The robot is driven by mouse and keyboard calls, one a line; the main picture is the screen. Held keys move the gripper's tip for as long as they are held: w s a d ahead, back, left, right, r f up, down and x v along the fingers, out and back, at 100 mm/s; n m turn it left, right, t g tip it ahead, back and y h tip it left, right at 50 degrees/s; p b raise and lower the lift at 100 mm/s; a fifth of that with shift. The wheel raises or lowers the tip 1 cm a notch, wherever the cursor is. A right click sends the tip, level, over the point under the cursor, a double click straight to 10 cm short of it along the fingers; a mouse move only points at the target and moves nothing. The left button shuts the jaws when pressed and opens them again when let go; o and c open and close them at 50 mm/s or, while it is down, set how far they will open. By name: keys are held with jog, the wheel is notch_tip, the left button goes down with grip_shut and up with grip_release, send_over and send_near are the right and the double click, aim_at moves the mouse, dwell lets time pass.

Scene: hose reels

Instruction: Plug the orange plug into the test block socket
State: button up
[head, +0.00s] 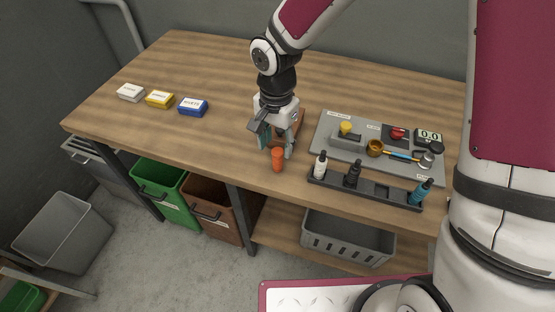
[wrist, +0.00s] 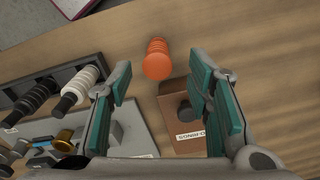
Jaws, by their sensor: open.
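The orange plug (head: 277,160) stands upright on the wooden table near its front edge, apart from the rack. In the wrist view the orange plug (wrist: 157,60) sits ahead of and between the lines of my two fingers, with nothing touching it. My gripper (head: 277,146) points down just behind the plug, open and empty; its teal pads also show in the wrist view (wrist: 160,88). I cannot tell for sure which fitting is the test block socket.
A dark rack (head: 383,194) holds white, black and teal plugs at the front right. The panel (head: 330,125) carries a brass ring, red button and display. A brown O-rings box (wrist: 175,108) lies beneath my gripper. Three small boxes (head: 160,99) lie left; table between is clear.

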aim_at(277, 152)
notch_tip(277, 152, down, 4)
jog(key=shift+d+f, duration=0.15)
jog(key=shift+f, duration=0.05)
grip_shut()
jog(key=shift+r, duration=0.15)
